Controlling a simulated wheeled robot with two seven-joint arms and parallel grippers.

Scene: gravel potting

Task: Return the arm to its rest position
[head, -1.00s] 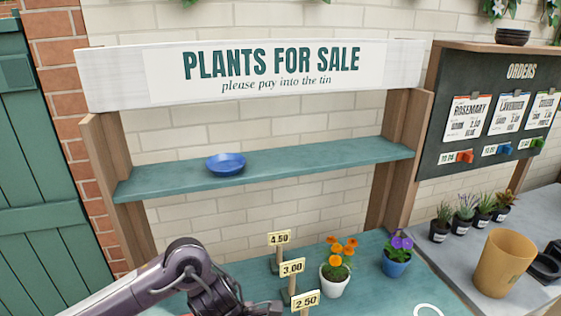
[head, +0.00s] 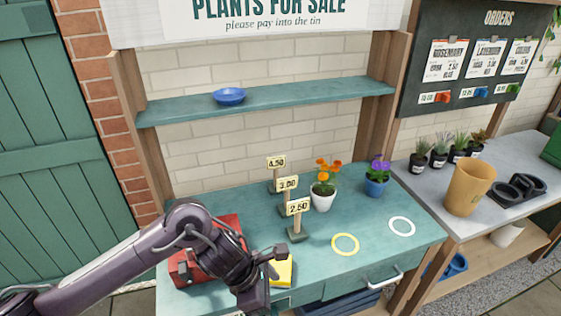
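My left arm comes in from the left over the front of the teal table (head: 385,238). My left gripper (head: 262,288) hangs low at the table's front edge, beside a yellow block-like thing (head: 283,272). Its fingers are dark and small here, and I cannot tell if they are open or shut. The arm partly covers a red box-like thing (head: 190,268) on the table. My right gripper is not in view.
Price signs (head: 298,208) stand mid-table by a white pot of orange flowers (head: 322,198) and a blue pot of purple flowers (head: 377,184). A yellow ring (head: 345,244) and a white ring (head: 402,226) lie at right. A blue saucer (head: 229,96) sits on the shelf (head: 300,95).

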